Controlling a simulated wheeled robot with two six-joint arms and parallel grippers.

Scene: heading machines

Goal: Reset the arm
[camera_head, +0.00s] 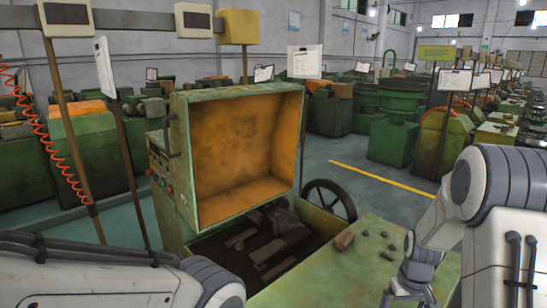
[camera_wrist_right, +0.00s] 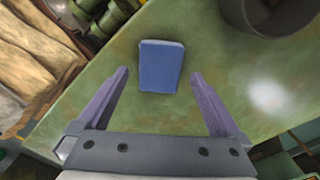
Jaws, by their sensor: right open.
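My right arm comes in from the right in the head view, with its gripper (camera_head: 410,288) low over the green machine top (camera_head: 335,275). In the right wrist view the right gripper (camera_wrist_right: 160,75) is open, its two purple-grey fingers wide apart. A blue block (camera_wrist_right: 161,66) lies on the green surface beyond and between the fingertips, and nothing is held. I cannot pick out the blue block in the head view. My left arm shows at the bottom left of the head view, but its gripper is out of view.
A green heading machine with a raised orange-lined cover (camera_head: 245,145) stands ahead, its dark interior open. A black handwheel (camera_head: 330,200) is beside it. A small brown block (camera_head: 344,240) sits on the machine top. A dark round part (camera_wrist_right: 270,15) is at the wrist view's upper right.

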